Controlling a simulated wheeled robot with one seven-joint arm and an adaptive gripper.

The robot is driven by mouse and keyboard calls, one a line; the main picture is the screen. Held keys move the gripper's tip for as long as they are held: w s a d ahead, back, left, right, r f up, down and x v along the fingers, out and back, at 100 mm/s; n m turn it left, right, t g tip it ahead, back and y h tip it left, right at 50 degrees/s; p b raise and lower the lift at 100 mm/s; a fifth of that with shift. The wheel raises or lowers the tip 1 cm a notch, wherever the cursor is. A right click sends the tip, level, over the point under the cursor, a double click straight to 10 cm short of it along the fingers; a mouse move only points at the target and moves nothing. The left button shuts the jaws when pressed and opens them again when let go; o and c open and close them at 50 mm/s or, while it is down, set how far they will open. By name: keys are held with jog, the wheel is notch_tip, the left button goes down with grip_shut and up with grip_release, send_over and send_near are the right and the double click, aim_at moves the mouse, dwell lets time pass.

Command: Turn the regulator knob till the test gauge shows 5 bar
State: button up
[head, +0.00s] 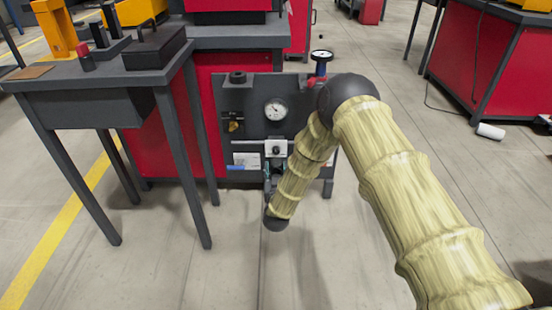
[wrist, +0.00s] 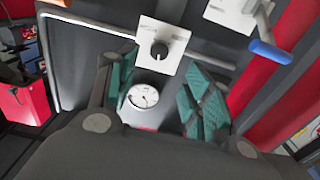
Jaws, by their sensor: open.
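The regulator knob is a small dark knob on a white plate, low on the dark panel in the head view (head: 276,150). It shows unobstructed in the wrist view (wrist: 159,50). A round white-faced gauge (head: 276,109) is mounted above it; a gauge also shows between the fingers in the wrist view (wrist: 143,96). Its needle is too small to read. My gripper (wrist: 163,92) has teal finger pads spread apart, with nothing between them in its grasp. In the head view my gripper is partly hidden by my arm, just below the knob plate, apart from the knob.
A blue-handled valve (wrist: 270,51) is beside the knob plate. A yellow-handled valve (head: 235,126) is at the panel's left. Another gauge (head: 321,56) with a red part stands on top at the right. A grey table (head: 100,83) is at left; the floor in front is clear.

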aim_at(276, 153)
jog(key=w+b, duration=0.1)
jog(key=w, duration=0.3)
jog(key=w+b, duration=0.2)
jog(key=w, duration=0.1)
jog(key=shift+w+f, duration=0.2)
jog(key=shift+w, duration=0.2)
jog(key=shift+w+r, duration=0.15)
jog(key=shift+w, duration=0.7)
jog(key=c, duration=1)
jog(key=shift+c, duration=0.2)
